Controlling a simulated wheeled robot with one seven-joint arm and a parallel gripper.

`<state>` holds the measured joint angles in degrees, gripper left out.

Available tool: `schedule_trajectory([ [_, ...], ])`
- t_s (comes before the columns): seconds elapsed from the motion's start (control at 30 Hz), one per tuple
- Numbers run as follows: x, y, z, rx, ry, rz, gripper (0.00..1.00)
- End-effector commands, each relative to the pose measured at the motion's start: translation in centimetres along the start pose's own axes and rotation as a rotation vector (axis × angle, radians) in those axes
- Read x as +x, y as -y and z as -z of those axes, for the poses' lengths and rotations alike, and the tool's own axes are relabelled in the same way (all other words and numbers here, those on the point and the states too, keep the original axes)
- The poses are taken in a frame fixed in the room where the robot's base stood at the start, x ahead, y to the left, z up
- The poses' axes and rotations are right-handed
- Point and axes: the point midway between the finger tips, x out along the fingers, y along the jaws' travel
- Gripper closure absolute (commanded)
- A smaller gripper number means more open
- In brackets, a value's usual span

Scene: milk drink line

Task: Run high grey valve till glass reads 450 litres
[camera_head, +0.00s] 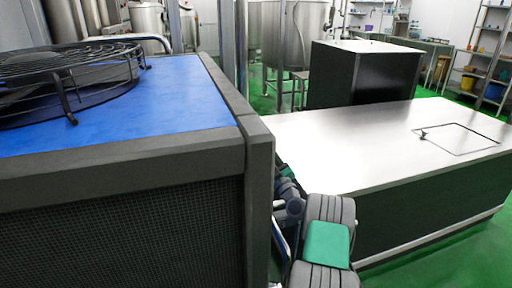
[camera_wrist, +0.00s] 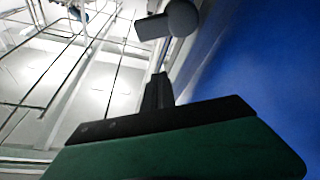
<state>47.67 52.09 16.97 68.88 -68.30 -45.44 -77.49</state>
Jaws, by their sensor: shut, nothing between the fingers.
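In the wrist view, my gripper (camera_wrist: 158,80) shows as a dark base on a green body with narrow fingers shut together, holding nothing. A rounded grey knob (camera_wrist: 182,17) with a short block-like stub shows just beyond the fingertips, apart from them in the picture. I cannot tell whether this is the high grey valve. No glass with litre marks can be made out in either view, so no level can be read. In the head view my arm shows low at centre, but its gripper cannot be made out.
A dark unit with a blue top (camera_head: 165,105) and a round black wire guard (camera_head: 70,65) fills the left. Right of it stand a pale-topped counter (camera_head: 350,140) and a black cabinet (camera_head: 365,78). Steel tanks (camera_head: 290,35) stand behind. Green floor is open at lower right.

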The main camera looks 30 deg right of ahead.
Motion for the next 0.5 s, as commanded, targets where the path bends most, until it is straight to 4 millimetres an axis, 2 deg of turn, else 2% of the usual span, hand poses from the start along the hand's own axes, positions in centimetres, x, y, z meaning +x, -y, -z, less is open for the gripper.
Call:
schedule_trajectory([
  [0.43, 9.5, 0.3, 0.4, 0.000, -0.007, 0.003, 1.00],
  [0.5, 8.5, 0.3, -1.7, 0.003, 0.002, 0.002, 1.00],
])
